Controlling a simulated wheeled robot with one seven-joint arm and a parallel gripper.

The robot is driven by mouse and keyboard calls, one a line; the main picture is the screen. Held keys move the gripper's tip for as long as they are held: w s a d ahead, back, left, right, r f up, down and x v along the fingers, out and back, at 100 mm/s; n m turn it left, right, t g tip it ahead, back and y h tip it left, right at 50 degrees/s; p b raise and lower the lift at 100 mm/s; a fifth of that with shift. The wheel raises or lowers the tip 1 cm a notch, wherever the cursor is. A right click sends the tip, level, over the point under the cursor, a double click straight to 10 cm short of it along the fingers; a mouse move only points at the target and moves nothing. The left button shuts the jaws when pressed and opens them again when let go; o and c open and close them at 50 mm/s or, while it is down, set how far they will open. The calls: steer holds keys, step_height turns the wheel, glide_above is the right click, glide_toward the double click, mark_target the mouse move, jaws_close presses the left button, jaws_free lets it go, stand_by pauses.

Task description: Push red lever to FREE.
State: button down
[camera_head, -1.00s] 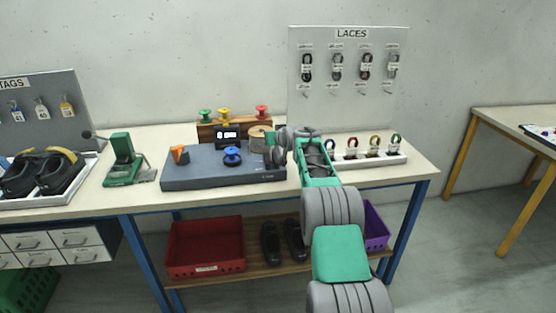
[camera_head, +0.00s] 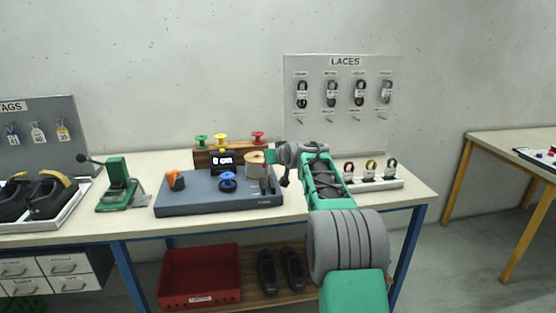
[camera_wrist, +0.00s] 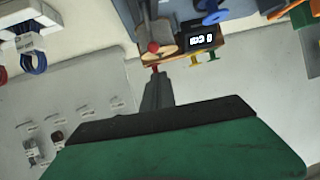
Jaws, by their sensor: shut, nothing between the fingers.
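A small red ball knob (camera_wrist: 154,46), which looks like the lever's end, shows in the wrist view just beyond my fingertips. Its slot and any FREE marking cannot be read. The grey-blue measuring bench (camera_head: 215,200) stands on the table in the head view, with an orange clamp (camera_head: 175,181), a blue knob (camera_head: 228,182) and a display (camera_head: 223,161). My gripper (camera_wrist: 156,74) is shut and empty, its narrow dark fingers pointing at the knob. Contact cannot be told. In the head view my gripper (camera_head: 281,157) is over the bench's right end, and the red lever cannot be made out.
A spool rack (camera_head: 230,148) with green, yellow and red spools stands behind the bench. A white lace tray (camera_head: 375,183) lies to the right, below the LACES board (camera_head: 345,95). A green press (camera_head: 117,185) stands left. Bare tabletop lies along the front edge.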

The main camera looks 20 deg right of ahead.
steer(key=s+r, duration=0.1)
steer(key=s, duration=0.1)
steer(key=s+d+r, duration=0.1)
steer(key=s+r, duration=0.1)
steer(key=shift+s+r, duration=0.1)
